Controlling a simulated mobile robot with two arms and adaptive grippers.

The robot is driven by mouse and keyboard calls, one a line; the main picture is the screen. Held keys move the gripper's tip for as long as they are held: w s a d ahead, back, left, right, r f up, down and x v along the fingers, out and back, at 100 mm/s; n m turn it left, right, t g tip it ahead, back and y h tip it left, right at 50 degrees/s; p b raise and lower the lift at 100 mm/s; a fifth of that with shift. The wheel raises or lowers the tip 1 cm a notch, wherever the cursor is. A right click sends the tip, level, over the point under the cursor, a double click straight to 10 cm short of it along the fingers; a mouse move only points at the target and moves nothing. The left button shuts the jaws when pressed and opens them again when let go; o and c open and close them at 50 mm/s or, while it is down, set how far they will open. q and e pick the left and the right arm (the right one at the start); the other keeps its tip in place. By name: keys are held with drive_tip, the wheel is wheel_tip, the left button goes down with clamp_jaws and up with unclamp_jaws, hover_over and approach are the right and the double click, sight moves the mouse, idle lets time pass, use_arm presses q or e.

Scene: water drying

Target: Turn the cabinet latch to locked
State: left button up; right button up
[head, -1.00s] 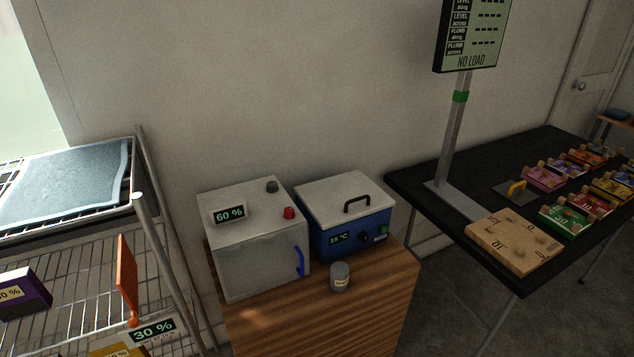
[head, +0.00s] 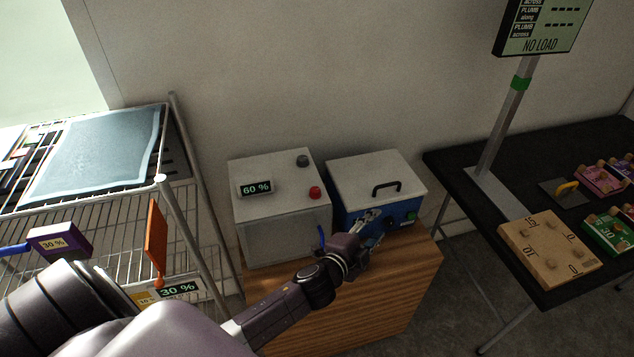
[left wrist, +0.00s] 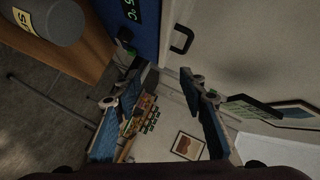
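The cabinet (head: 286,241) is a white box with a 60 % display, standing on a wooden stand. Its blue latch (head: 321,236) is at the right edge of the front, partly hidden by my left arm; its exact angle is hard to tell. My left gripper (head: 371,228) is right of the latch, in front of the blue box, apart from the latch. In the left wrist view my left gripper (left wrist: 160,80) has its fingers spread with nothing between them. The latch is not clearly visible there. My right gripper is not in view.
A blue box (head: 410,206) with a white lid stands right of the cabinet. A grey cylinder (left wrist: 50,18) is close in the left wrist view. A wire rack (head: 130,262) stands left, and a black table (head: 470,210) stands right.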

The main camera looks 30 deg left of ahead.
use_arm(q)
drive_tip(key=w+d+r+m+h+p, duration=0.1)
drive_tip(key=w+d+r+m+h, duration=0.5)
drive_tip(key=d+r+m+h, duration=0.65)
drive_tip(key=m+g+y+p, duration=0.3)
drive_tip(key=m+g+y, duration=1.1)
drive_tip(key=m, duration=0.7)
hover_over(316, 189)
drive_tip(key=shift+d+g+h, duration=0.15)
drive_tip(key=shift+g+h, duration=0.2)
drive_tip(key=shift+g, duration=0.15)
drive_tip(key=shift+s+a+f, duration=0.1)
drive_tip(key=shift+a+f, duration=0.05)
drive_tip(key=shift+a, duration=0.1)
wheel_tip(316, 189, down, 6)
drive_tip(key=shift+d+f+p, duration=0.1)
drive_tip(key=shift+p, duration=1)
drive_tip(key=shift+f, duration=0.7)
